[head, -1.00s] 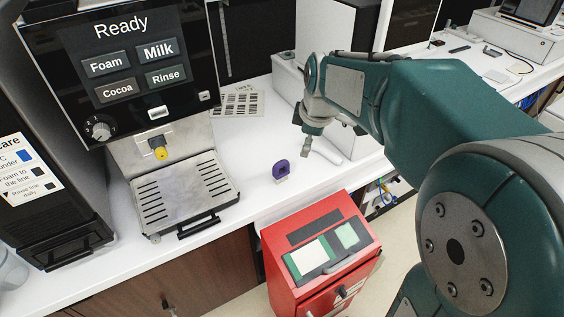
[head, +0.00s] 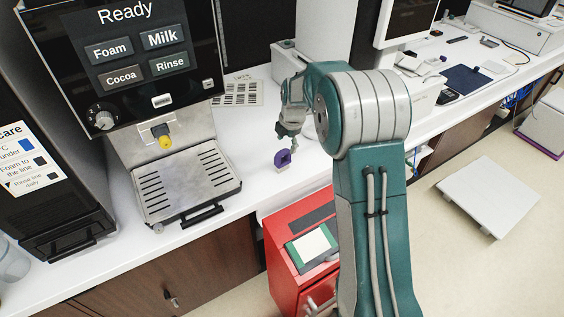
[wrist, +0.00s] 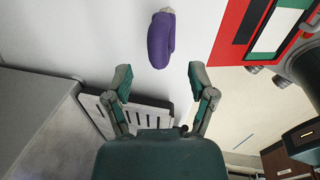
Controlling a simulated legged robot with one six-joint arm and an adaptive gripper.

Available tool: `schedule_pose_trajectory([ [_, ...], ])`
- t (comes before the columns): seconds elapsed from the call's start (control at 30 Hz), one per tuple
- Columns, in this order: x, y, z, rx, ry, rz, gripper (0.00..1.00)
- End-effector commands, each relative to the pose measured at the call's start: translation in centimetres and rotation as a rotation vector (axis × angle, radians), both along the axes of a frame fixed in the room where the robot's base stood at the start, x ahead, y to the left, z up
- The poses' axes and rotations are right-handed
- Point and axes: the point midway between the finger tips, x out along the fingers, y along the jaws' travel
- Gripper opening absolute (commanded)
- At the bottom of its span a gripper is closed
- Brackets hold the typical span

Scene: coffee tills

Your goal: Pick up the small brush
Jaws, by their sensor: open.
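A small purple thing with a pale end, which looks like the small brush (head: 283,159), stands on the white counter to the right of the drip tray. In the wrist view the brush (wrist: 161,40) lies beyond the fingertips, near the top middle, apart from them. My gripper (head: 284,133) hangs just above and behind the brush in the head view. In the wrist view my gripper (wrist: 160,72) has its two fingers spread wide with nothing between them.
A coffee machine with a slotted drip tray (head: 187,188) stands on the left. A red bin (head: 290,262) stands against the counter front, partly hidden by my arm. A printed sheet (head: 240,93) lies behind. The counter between tray and brush is clear.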

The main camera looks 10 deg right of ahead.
Motion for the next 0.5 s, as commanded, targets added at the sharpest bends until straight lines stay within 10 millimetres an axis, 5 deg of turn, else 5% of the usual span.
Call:
schedule_pose_trajectory([
  [0.5, 1.2, 0.9, -5.3, 0.002, 0.001, -0.003, 0.72],
])
